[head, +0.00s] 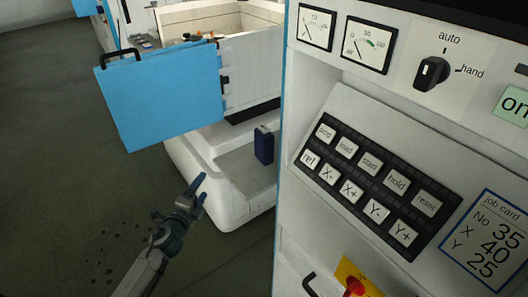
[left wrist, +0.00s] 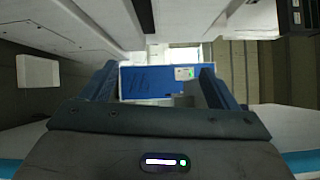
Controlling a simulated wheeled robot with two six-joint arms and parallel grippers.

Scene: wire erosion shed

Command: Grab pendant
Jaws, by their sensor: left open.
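A small dark blue upright box (head: 263,145), which may be the pendant, stands on the grey ledge of the white machine base in the head view. My left gripper (head: 178,198) is open and empty, in front of the base, to the left of and nearer than the box, well apart from it. In the left wrist view its two fingers (left wrist: 152,88) stand apart. A blue panel (left wrist: 150,78) with a small white and green patch shows beyond them. I cannot tell whether that panel is the pendant. My right gripper is not in view.
A control cabinet with a keypad (head: 372,186), gauges and a rotary knob (head: 431,73) fills the right side. A blue door (head: 160,95) hangs open above the white machine base (head: 205,175). The dark floor at the left is clear.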

